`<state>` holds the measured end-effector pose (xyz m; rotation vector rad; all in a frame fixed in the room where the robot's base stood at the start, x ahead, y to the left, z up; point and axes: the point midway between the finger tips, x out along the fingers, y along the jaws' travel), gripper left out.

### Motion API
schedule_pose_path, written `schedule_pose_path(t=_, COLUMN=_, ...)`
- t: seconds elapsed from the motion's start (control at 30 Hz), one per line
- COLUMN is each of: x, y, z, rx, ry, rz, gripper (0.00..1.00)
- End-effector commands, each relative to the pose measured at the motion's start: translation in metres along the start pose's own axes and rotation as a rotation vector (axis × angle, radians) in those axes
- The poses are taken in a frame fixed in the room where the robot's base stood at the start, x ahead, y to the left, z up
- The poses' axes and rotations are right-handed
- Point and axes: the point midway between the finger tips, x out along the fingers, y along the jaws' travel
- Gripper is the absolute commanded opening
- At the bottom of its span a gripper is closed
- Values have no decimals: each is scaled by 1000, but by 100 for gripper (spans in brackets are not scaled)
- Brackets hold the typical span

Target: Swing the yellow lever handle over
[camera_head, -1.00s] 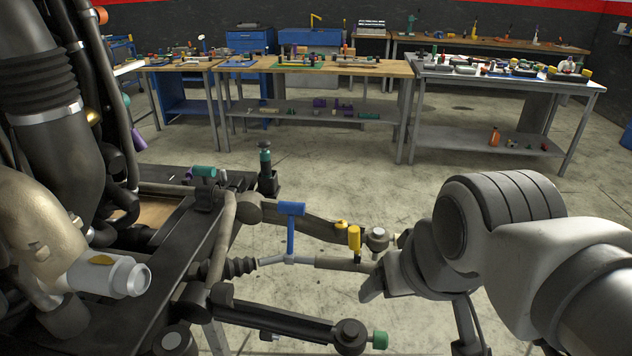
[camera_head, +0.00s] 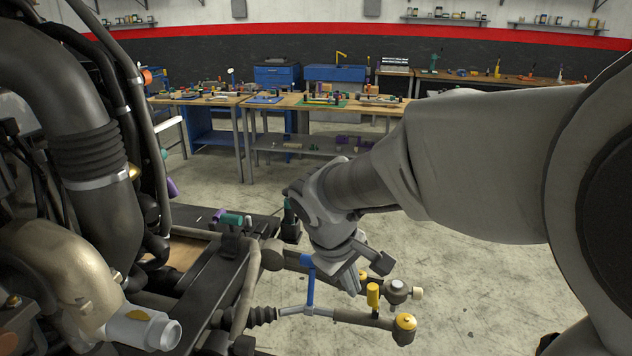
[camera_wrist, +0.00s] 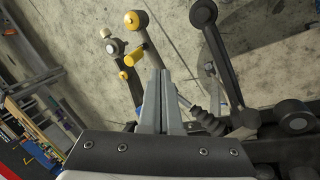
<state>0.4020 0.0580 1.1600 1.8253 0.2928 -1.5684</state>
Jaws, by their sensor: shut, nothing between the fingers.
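The yellow lever handle (camera_head: 373,295) stands upright on the rod linkage at lower centre in the head view. In the wrist view the yellow handle (camera_wrist: 136,59) lies left of my finger tips. My gripper (camera_head: 352,279) is above the linkage, just left of the yellow handle in the head view, fingers pointing down. In the wrist view its fingers (camera_wrist: 164,75) are together with nothing between them. The gap to the handle is small; I cannot tell whether they touch. A blue handle (camera_head: 309,284) stands on the linkage left of my gripper, partly hidden behind it.
A yellow-capped rod end (camera_head: 405,325) and a grey joint (camera_head: 397,290) lie right of the handle. The engine (camera_head: 80,170) and black frame fill the left. A teal handle (camera_head: 232,219) sits on the frame.

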Motion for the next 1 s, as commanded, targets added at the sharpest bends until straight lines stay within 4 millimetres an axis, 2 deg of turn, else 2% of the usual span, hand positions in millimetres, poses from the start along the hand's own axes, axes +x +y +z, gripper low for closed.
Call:
schedule_pose_path(t=0.1, x=8, y=-5, z=-21, rx=-91, ry=-28, rz=17, gripper=0)
schedule_pose_path(t=0.27, x=16, y=-9, z=-34, rx=-148, ry=-42, rz=31, gripper=0)
schedule_pose_path(t=0.47, x=34, y=-9, z=-34, rx=-156, ry=-47, rz=33, gripper=0)
schedule_pose_path(t=0.87, x=116, y=-6, z=-30, rx=-153, ry=-48, rz=31, gripper=0)
schedule_pose_path(t=1.0, x=122, y=15, z=-30, rx=-149, ry=-45, rz=33, gripper=0)
